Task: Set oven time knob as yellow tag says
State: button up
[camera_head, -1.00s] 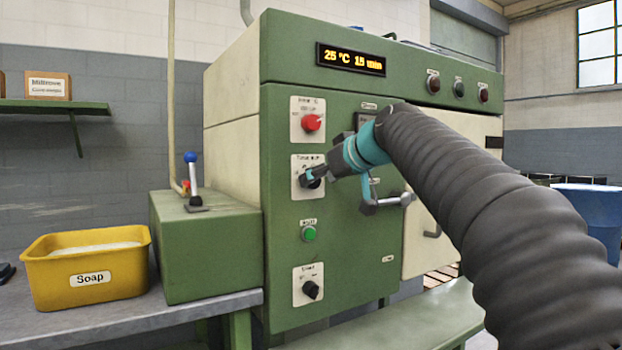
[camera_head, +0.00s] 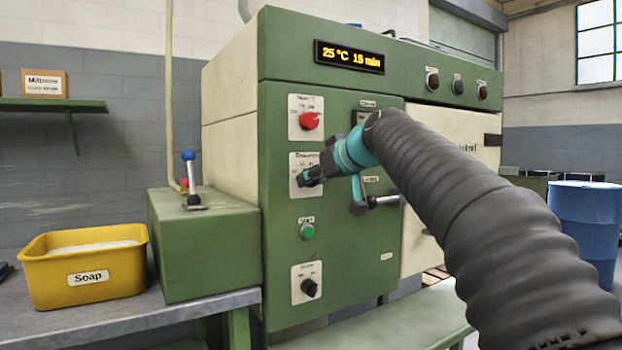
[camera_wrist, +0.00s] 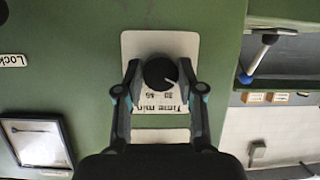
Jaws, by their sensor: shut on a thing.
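The time knob (camera_wrist: 161,74) is round and black, with a pale pointer line, on a white plate (camera_wrist: 130,45) labelled "Time min". My gripper (camera_wrist: 166,82) has its two fingers closed on opposite sides of this knob. The wrist view is upside down. In the head view my gripper (camera_head: 305,180) is at the second plate down on the green oven (camera_head: 350,250), and it hides the knob there. The oven's display (camera_head: 350,57) reads "25 °C 15 min". I cannot see a yellow tag in either current view.
A red knob (camera_head: 309,121) is above, and a green button (camera_head: 307,231) and lower black knob (camera_head: 310,288) are below. A handle (camera_head: 378,203) sits right of my gripper. A yellow soap bin (camera_head: 60,285) and a lever (camera_head: 190,175) are at left.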

jog(key=shift+d+f+m+g+y, duration=0.15)
jog(key=shift+m+g+y, duration=0.25)
jog(key=shift+m+y, duration=0.65)
jog(key=shift+a+f+m+g+y, duration=0.15)
jog(key=shift+m+g+y, duration=0.35)
jog(key=shift+m, duration=1.05)
jog(key=shift+d+y, duration=0.1)
jog(key=shift+y, duration=0.15)
jog(key=o, duration=1.1)
jog(key=shift+r, duration=0.1)
jog(key=shift+o, duration=0.2)
